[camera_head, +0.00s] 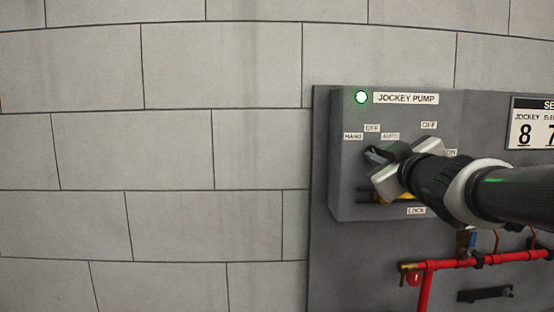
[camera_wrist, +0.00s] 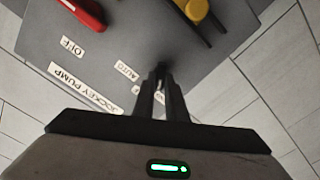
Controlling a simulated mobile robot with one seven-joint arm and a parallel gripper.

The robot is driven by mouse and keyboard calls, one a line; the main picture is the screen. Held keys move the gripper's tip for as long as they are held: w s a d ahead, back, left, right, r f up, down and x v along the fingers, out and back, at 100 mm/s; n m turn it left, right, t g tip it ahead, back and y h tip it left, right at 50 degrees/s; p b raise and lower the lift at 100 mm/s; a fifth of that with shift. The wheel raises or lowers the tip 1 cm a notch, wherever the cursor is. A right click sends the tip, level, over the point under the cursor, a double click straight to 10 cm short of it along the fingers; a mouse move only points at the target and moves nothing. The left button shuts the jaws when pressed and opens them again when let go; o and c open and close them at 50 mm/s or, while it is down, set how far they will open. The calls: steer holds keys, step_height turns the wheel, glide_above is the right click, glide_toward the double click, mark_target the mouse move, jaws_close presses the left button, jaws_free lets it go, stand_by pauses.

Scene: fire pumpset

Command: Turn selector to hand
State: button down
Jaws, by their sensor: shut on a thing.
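The grey jockey pump box (camera_head: 345,190) is on the wall panel, with HAND, OFF and AUTO labels around the selector. The dark selector (camera_wrist: 161,69) shows only as a small piece between my fingertips in the wrist view; its pointing direction is hidden. My gripper (camera_head: 375,155) is at the selector, just below these labels, with its fingers closed on it. In the wrist view my gripper (camera_wrist: 162,82) shows two dark fingers close together, with the AUTO label (camera_wrist: 126,71) to their left. In the head view my gripper and arm cover much of the box front.
A green lamp (camera_head: 361,97) is lit beside the JOCKEY PUMP label (camera_head: 406,98). A red handle (camera_wrist: 86,12) and a yellow part (camera_wrist: 194,9) are on the box. Red pipes (camera_head: 480,260) with a valve run below it. The block wall (camera_head: 150,150) at left is clear.

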steer(key=shift+f+n+b, duration=0.1)
steer(key=shift+n+b, duration=0.3)
steer(key=shift+n, duration=0.7)
steer(key=c, duration=1.8)
jaws_free()
steer(key=shift+s, duration=0.15)
steer(key=s+p, duration=0.4)
steer(key=s, duration=1.3)
